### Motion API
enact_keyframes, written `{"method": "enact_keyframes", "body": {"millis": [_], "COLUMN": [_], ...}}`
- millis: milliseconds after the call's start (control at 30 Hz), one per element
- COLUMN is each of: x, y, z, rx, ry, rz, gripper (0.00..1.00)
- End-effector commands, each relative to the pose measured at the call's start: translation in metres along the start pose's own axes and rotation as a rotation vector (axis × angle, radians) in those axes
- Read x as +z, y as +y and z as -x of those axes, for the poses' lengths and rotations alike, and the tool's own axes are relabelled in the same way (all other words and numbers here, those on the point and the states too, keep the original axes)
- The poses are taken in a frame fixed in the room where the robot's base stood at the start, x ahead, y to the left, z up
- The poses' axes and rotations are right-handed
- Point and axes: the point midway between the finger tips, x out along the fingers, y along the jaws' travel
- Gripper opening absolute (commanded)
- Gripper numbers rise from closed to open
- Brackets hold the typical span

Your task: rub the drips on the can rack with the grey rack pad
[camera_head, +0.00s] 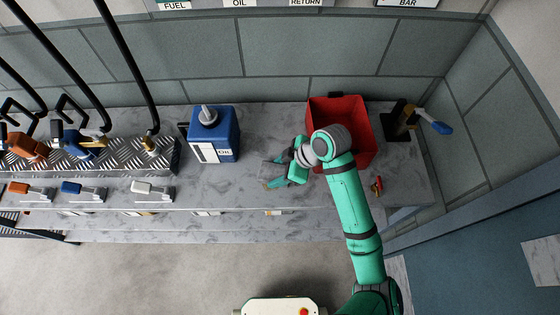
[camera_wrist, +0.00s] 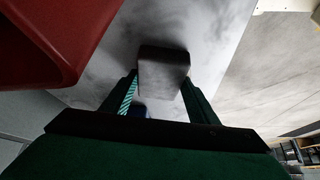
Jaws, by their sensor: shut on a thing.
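My gripper (camera_head: 277,178) is low over the marble counter (camera_head: 255,118), between the blue oil can and the red bin. In the wrist view its two green fingers (camera_wrist: 160,100) are shut on a dark grey block, which looks like the grey rack pad (camera_wrist: 163,72). In the head view a grey shape at the gripper's tip is probably the same pad. I cannot tell whether it touches the counter. The blue can (camera_head: 214,135) with an OIL label stands upright to the left of the gripper. I cannot make out the can rack or any drips clearly.
A red bin (camera_head: 357,110) stands right behind my wrist and also shows in the wrist view (camera_wrist: 65,30). A diamond-plate tray (camera_head: 105,165) with hoses and nozzles is at left. A blue-handled tool on a stand (camera_head: 432,122) and a small red valve (camera_head: 377,185) are at right.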

Motion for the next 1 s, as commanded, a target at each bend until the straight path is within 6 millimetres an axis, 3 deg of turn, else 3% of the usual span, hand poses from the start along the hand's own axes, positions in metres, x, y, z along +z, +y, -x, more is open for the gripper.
{"method": "enact_keyframes", "body": {"millis": [200,733,1000], "x": [0.0,0.0,0.0], "y": [-0.017,-0.019,-0.051], "z": [-0.001,-0.001,0.0], "rx": [-0.005,-0.006,-0.004], "ry": [-0.003,-0.003,-0.001], "rz": [-0.001,-0.001,-0.002], "gripper": [0.36,0.36,0.36]}}
